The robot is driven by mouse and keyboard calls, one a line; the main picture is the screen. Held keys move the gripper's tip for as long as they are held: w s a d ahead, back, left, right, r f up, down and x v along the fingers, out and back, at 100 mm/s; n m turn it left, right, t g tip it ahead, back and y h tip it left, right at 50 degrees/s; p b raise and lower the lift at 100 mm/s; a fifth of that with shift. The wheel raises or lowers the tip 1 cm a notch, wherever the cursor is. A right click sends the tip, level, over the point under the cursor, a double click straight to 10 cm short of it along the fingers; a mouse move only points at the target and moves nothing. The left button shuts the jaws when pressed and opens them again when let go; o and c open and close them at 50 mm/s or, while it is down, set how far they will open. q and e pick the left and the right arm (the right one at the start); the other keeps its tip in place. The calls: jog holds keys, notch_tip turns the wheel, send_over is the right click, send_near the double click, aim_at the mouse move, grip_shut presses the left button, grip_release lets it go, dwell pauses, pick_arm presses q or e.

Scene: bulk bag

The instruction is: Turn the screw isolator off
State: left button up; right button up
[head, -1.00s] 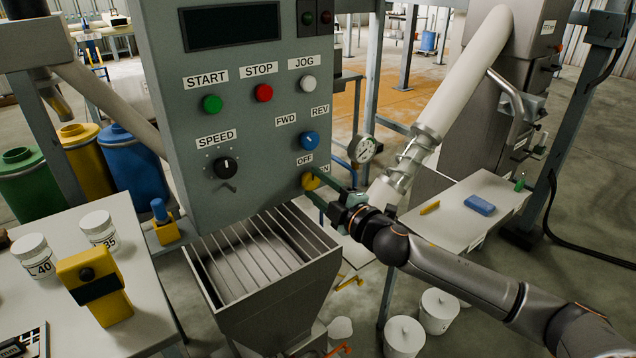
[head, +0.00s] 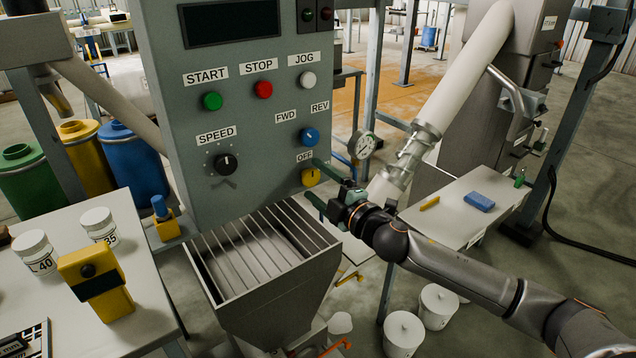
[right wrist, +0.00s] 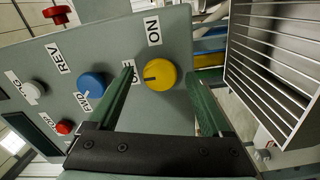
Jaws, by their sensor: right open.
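The screw isolator is a yellow round knob (head: 311,177) low on the right side of the grey control panel (head: 240,120), below an OFF label. In the right wrist view the knob (right wrist: 160,75) shows between the fingers; its dark mark points towards the OFF label, which a finger partly covers, while the ON label (right wrist: 153,30) is clear. My right gripper (head: 317,185) is open, with one finger on each side of the knob and a gap to each. It also shows in the right wrist view (right wrist: 160,84). My left gripper is not in view.
A slatted hopper (head: 265,260) stands just below the panel. A blue FWD/REV knob (head: 309,137) sits above the isolator. A pressure gauge (head: 362,145) and a side table (head: 455,215) are to the right. A white table (head: 60,290) is at left.

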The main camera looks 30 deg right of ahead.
jog(key=s+d+b, duration=0.1)
jog(key=s+b, duration=0.1)
jog(key=s, duration=1)
jog(key=shift+s+d, duration=0.2)
jog(key=shift+d, duration=0.15)
dwell(0.5)
